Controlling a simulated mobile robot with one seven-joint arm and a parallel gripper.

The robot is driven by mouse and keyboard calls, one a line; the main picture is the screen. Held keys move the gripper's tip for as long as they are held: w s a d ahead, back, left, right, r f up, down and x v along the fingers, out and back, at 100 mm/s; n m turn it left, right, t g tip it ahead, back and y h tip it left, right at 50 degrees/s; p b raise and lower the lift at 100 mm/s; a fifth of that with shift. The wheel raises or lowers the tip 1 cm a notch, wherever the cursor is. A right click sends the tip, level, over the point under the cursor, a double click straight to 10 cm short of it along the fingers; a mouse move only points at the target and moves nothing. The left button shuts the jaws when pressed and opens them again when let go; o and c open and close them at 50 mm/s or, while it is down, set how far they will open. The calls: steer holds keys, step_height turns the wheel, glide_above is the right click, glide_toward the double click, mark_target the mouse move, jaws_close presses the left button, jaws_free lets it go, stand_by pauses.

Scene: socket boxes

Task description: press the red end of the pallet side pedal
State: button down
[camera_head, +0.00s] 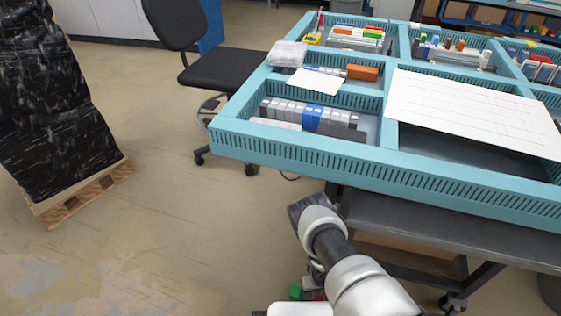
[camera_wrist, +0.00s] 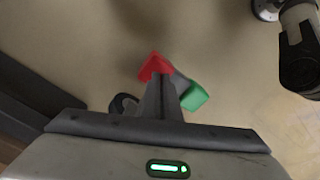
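The pedal's red end (camera_wrist: 155,66) is near the middle of the wrist view, just beyond the tips of my gripper (camera_wrist: 163,82). Its green end (camera_wrist: 195,98) is to the right and a little lower. My fingers look closed together, with nothing seen between them. They hide part of the pedal's middle. I cannot tell whether the tips touch the red end. In the head view the green end (camera_head: 295,291) shows low at the bottom, with a bit of red beside it, partly covered by my arm. My gripper cannot be made out there.
A pallet (camera_head: 85,195) with a black-wrapped load (camera_head: 55,100) stands on the left. A teal divided tray (camera_head: 290,152) sits on a dark table (camera_head: 430,222) at the right. A black chair (camera_head: 235,70) is behind. The floor between pallet and table is open.

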steer(key=shift+w+a+f, duration=0.1)
steer(key=shift+a+f, duration=0.15)
steer(key=shift+f, duration=0.1)
steer(key=shift+r, duration=0.1)
step_height(320, 180, up, 7)
steer(key=p, duration=0.8)
steer(key=shift+d, duration=0.15)
